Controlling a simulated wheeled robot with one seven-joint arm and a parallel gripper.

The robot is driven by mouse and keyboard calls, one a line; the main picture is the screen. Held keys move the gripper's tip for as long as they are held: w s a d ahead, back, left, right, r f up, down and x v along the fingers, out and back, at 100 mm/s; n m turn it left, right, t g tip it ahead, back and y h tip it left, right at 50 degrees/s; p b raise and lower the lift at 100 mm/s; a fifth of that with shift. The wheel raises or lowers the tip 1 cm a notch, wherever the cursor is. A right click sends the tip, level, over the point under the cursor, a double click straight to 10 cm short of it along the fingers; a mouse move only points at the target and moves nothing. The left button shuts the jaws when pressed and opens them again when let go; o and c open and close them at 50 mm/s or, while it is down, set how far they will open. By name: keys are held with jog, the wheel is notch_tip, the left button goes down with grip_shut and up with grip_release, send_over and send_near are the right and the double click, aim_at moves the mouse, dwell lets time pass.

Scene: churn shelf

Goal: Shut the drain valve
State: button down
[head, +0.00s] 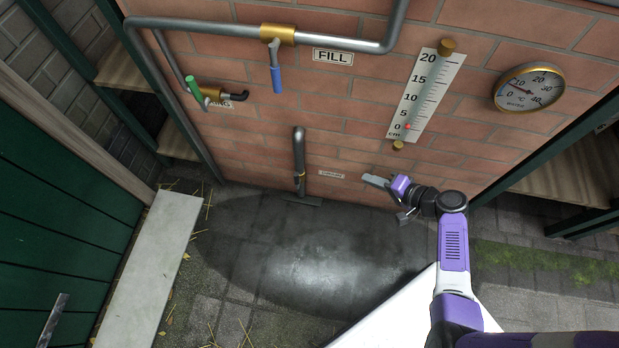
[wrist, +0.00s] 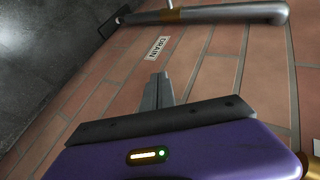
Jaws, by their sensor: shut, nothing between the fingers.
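The drain valve is a brass fitting (head: 299,178) low on a grey vertical pipe on the brick wall, with a small DRAIN label (head: 331,174) to its right. The brass fitting (wrist: 172,15) also shows at the top of the wrist view, with a thin stem at the picture's edge; its handle cannot be made out clearly. My gripper (head: 367,179) is right of the label, near the wall, apart from the valve. In the wrist view my gripper (wrist: 159,76) has its fingers together and empty, below the DRAIN label (wrist: 158,47).
Above are a FILL valve (head: 277,35) with a blue lever hanging down and a green-levered valve (head: 196,93). A level gauge (head: 424,95) and a round thermometer (head: 528,87) are on the wall at right. A pale plank (head: 150,270) lies left; the wet floor (head: 310,255) is clear.

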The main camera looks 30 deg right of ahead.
jog(key=s+a+r+n+y, duration=0.1)
jog(key=a+r+y, duration=0.1)
jog(key=a+y, duration=0.3)
jog(key=a, duration=0.2)
jog(key=shift+a+r+n+t, duration=0.3)
jog(key=shift+t, duration=0.1)
jog(key=shift+s, duration=0.1)
jog(key=b, duration=0.5)
send_near(298, 177)
jog(key=w+a+f, duration=0.3)
jog(key=w+f, duration=0.1)
jog(key=w, duration=0.1)
jog(key=shift+w+r, duration=0.15)
jog(key=shift+w, duration=0.05)
jog(key=shift+r+p, duration=0.15)
jog(key=shift+p, duration=0.45)
